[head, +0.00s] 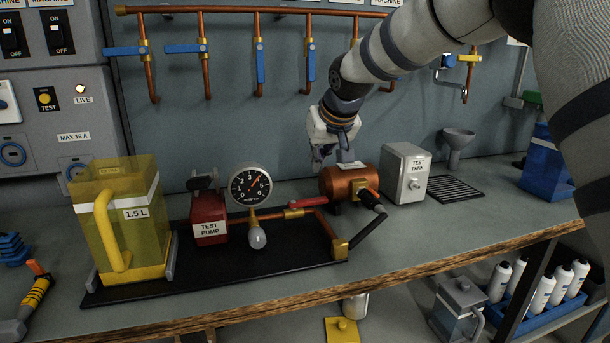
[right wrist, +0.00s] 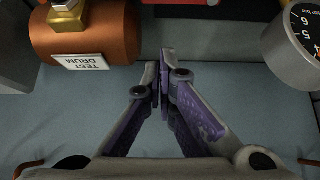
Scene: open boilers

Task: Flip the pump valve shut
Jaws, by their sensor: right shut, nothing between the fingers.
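A valve with a red lever (head: 308,203) sits on the copper pipe between the gauge and the copper drum (head: 340,181). The lever lies roughly along the pipe, pointing toward the drum. A red strip at the top edge of the right wrist view (right wrist: 185,3) may be this lever. My right gripper (head: 317,163) is above and behind the pipe, beside the drum's left end, apart from the lever. Its fingers (right wrist: 164,72) are shut together and empty. The red test pump (head: 209,218) stands left of the gauge. My left gripper is not in view.
The round pressure gauge (head: 250,186) stands left of my right gripper. A yellow 1.5 L container (head: 125,235) stands on the black tray (head: 215,272). The grey test tank (head: 404,175) is right of the drum. Copper pipes (head: 257,60) with blue levers line the wall.

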